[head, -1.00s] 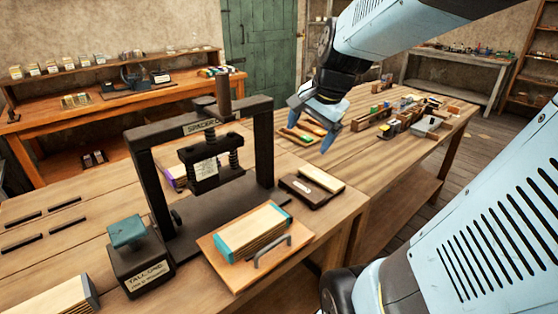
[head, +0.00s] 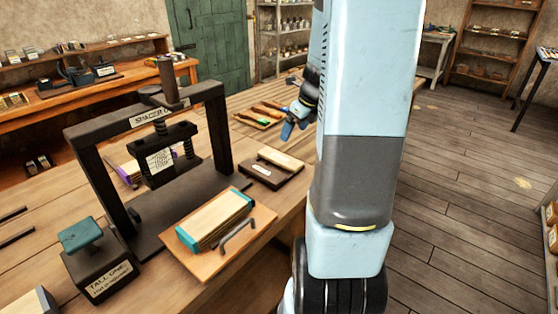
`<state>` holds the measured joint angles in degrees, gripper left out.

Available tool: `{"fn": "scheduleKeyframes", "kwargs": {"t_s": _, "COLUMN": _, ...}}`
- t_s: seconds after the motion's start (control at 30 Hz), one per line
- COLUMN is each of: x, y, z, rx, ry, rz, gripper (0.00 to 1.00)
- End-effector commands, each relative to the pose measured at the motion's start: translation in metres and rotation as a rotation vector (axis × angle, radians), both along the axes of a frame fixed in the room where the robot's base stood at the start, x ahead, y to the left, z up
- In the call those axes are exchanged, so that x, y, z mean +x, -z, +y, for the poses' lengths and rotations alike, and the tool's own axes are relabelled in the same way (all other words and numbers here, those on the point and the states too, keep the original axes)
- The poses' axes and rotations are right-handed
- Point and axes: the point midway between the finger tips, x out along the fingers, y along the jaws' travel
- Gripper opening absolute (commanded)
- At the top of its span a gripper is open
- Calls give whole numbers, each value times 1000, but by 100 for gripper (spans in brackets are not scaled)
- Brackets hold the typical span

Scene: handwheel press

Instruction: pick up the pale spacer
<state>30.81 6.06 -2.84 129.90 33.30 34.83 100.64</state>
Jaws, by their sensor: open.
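A pale wooden bar, which looks like the pale spacer (head: 281,159), lies on the far side of a small dark labelled base (head: 262,171). The base rests on the bench (head: 290,196) right of the press. My gripper (head: 292,125) is open, with blue fingers pointing down, above and beyond the bar and apart from it. My arm hides part of the gripper. The black handwheel press (head: 82,162) has a label starting "SPACER" on its top beam.
A wooden board with a handle (head: 250,238) carries a teal-ended pale block (head: 212,221) near the bench's front edge. A dark "TALL ONE" block (head: 102,272) stands left of it. A tray of tools (head: 262,114) lies behind the bar. Open floor is at right.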

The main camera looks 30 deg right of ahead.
Motion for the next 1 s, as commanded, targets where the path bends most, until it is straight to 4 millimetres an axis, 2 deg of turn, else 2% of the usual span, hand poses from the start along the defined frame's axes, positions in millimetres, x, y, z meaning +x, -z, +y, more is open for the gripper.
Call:
{"fn": "scheduleKeyframes", "kwargs": {"t_s": 0.2, "x": 12, "y": 34, "z": 6, "rx": 1, "ry": -4, "rz": 4, "gripper": 89}}
{"fn": "scheduleKeyframes", "kwargs": {"t_s": 0.4, "x": 21, "y": 58, "z": 9, "rx": 1, "ry": -4, "rz": 2, "gripper": 89}}
{"fn": "scheduleKeyframes", "kwargs": {"t_s": 0.73, "x": 27, "y": 75, "z": 12, "rx": -1, "ry": -4, "rz": 2, "gripper": 89}}
{"fn": "scheduleKeyframes", "kwargs": {"t_s": 1.0, "x": 37, "y": 106, "z": 18, "rx": 0, "ry": -6, "rz": 2, "gripper": 89}}
